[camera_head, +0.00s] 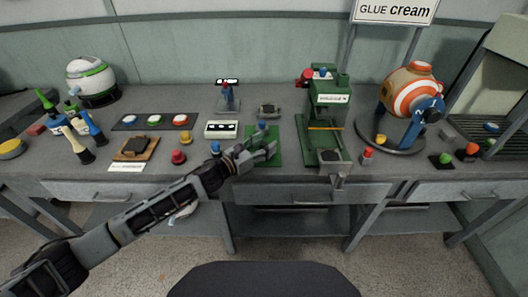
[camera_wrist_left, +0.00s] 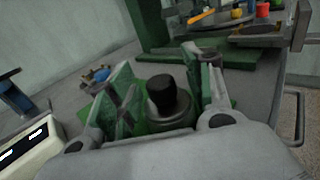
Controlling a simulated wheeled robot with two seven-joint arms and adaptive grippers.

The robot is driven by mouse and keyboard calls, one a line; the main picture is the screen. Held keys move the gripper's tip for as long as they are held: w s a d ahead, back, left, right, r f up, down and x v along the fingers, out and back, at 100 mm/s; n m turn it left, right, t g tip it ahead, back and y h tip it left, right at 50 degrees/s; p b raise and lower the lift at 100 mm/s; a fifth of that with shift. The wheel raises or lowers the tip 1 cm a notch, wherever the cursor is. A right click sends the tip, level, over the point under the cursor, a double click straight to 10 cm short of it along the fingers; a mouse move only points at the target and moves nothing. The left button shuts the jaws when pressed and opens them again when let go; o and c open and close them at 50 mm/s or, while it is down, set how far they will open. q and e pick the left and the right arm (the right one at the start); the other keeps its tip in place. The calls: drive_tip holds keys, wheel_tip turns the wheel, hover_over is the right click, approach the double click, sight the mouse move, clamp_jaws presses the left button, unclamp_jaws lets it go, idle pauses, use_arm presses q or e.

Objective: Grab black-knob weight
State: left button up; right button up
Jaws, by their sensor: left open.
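The black-knob weight (camera_wrist_left: 163,97) stands upright between the fingers of my left gripper (camera_wrist_left: 158,75) in the left wrist view. Its knob is dark and its lower body is grey metal, partly hidden by the gripper. The fingers are apart on either side of it, and I cannot tell whether either touches it. In the head view my left gripper (camera_head: 266,152) is low over the green mat (camera_head: 271,133) near the table's front edge. The weight cannot be made out there. My right gripper does not show.
The green press (camera_head: 328,115) stands just right of the left gripper. A white box (camera_head: 221,130) lies to its left. An orange-and-white ball machine (camera_head: 411,90) stands farther right.

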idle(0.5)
use_arm(q)
drive_tip(key=shift+w+r, duration=0.1)
drive_tip(key=c, duration=1.1)
